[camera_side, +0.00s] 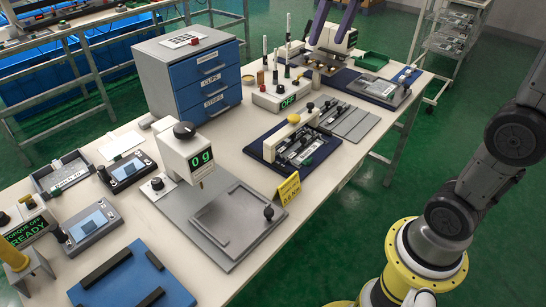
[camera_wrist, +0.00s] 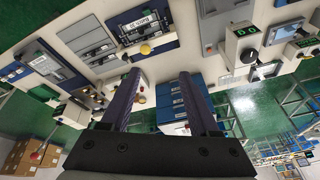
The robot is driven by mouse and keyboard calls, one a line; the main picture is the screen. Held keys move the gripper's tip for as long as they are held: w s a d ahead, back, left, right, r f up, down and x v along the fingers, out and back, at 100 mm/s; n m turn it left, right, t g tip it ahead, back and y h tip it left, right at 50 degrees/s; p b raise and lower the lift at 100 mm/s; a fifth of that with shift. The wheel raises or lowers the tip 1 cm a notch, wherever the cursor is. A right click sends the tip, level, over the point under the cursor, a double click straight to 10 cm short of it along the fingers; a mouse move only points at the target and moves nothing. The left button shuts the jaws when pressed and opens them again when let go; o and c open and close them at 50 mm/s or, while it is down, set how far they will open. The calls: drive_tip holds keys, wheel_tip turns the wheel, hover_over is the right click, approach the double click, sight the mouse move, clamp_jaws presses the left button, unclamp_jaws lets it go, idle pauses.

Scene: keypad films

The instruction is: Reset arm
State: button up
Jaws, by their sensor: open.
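My gripper (camera_side: 326,42) shows at the top of the side view as two purple fingers pointing down, spread apart. It is above the far part of the white table (camera_side: 340,165). In the wrist view my gripper (camera_wrist: 160,74) has both dark purple fingers apart, with nothing held between them. The upper part of my arm's reach is outside the side view. Whether the fingertips touch the device behind them cannot be told from the side view.
The blue drawer cabinet (camera_side: 208,90) stands at the back. A scale reading 0 g (camera_side: 187,150) and a black-knobbed plate (camera_side: 235,222) are nearer. A dark blue mat with a fixture (camera_side: 296,140) and a yellow tent card (camera_side: 288,188) are mid-table. A blue board (camera_side: 130,280) lies at the front.

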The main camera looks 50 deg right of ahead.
drive_tip(key=s+a+f+n+t, duration=0.1)
drive_tip(key=s+a+f, duration=0.15)
drive_tip(key=s, duration=0.35)
drive_tip(key=s+a+f+n+t, duration=0.1)
drive_tip(key=s+a+f+n, duration=0.15)
drive_tip(key=s, duration=0.35)
drive_tip(key=s+a+f+n, duration=0.1)
drive_tip(key=s+f, duration=0.4)
drive_tip(key=f, duration=0.3)
drive_tip(key=shift+s+f+n+y, duration=0.2)
drive_tip(key=shift+f+n+y, duration=0.05)
drive_tip(key=shift+n+y, duration=0.1)
